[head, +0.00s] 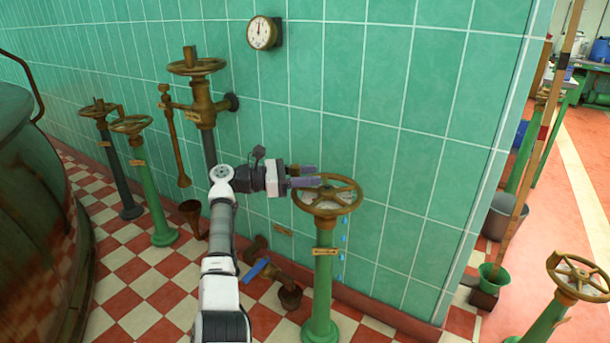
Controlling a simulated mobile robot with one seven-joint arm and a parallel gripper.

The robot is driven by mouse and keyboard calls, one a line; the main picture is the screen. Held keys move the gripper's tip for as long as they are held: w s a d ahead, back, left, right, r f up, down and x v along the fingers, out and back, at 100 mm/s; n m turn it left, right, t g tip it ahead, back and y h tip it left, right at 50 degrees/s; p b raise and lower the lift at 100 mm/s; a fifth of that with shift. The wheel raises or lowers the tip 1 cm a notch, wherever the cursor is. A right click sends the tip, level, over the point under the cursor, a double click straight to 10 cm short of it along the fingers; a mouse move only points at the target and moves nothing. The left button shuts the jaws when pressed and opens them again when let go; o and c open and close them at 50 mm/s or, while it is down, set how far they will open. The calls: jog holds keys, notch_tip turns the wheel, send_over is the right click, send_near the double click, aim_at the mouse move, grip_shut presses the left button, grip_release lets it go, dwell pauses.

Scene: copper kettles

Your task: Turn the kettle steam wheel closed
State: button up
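A brass handwheel (327,208) sits on top of a green post (322,290) in front of the tiled wall. The post carries a small brass tag (325,252), too small to read. My gripper (310,176) is at the far left part of this wheel's rim, pointing right. Its two fingers show apart, one behind the other, with a gap between them. The near finger overlaps the rim in the picture; I cannot tell whether it touches. A large dark copper kettle (30,180) stands at the left edge.
Other handwheels stand at left (132,124), (98,108), on the wall pipe (197,66) and at lower right (580,275). A low pipe has a blue lever (258,268). A gauge (264,33) is on the wall. A green bucket (492,277) stands right of the wall corner.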

jog(key=shift+o, duration=0.2)
jog(key=shift+a, duration=0.25)
jog(key=shift+a, duration=0.5)
jog(key=s+a, duration=0.2)
jog(key=a, duration=1)
jog(key=shift+a+p, duration=0.3)
jog(key=shift+p, duration=0.1)
jog(key=shift+c, duration=0.4)
